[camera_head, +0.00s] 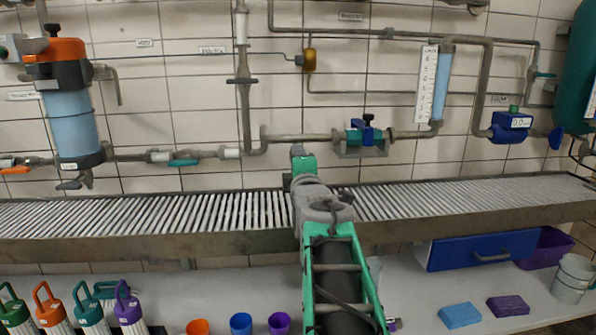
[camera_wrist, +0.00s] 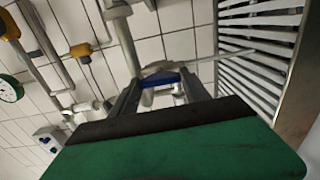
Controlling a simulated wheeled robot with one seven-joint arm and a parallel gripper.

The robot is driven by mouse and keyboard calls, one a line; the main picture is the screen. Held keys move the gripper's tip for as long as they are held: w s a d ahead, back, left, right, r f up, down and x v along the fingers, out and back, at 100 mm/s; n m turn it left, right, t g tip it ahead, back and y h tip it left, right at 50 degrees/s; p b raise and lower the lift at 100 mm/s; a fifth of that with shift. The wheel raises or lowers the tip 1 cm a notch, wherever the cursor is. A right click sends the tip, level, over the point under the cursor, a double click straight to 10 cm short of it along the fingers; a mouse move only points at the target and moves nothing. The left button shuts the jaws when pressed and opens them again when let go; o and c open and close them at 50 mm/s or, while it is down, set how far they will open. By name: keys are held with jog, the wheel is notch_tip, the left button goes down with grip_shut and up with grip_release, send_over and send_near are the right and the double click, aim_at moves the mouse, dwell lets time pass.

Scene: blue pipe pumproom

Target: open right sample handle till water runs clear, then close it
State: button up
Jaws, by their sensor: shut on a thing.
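My gripper (camera_head: 298,152) reaches up to the wall pipe (camera_head: 298,137) at the middle of the head view. Its own body hides what it holds there. In the wrist view my gripper (camera_wrist: 163,88) has its two dark fingers closed about a small blue handle (camera_wrist: 165,78) with pale metal beside it. I take this as the right sample handle, though the gripper's green housing hides much of it. No running water is visible, and I cannot tell how far the handle is turned.
A slatted drain trough (camera_head: 440,203) runs below the pipes. A teal and blue valve (camera_head: 365,136) sits just right of my gripper. A blue filter housing (camera_head: 70,115) hangs at left. Bottles (camera_head: 50,305), cups (camera_head: 241,323) and sponges (camera_head: 460,315) stand on the lower shelf.

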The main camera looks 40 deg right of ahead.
dwell(0.4)
jog(key=o, duration=1.4)
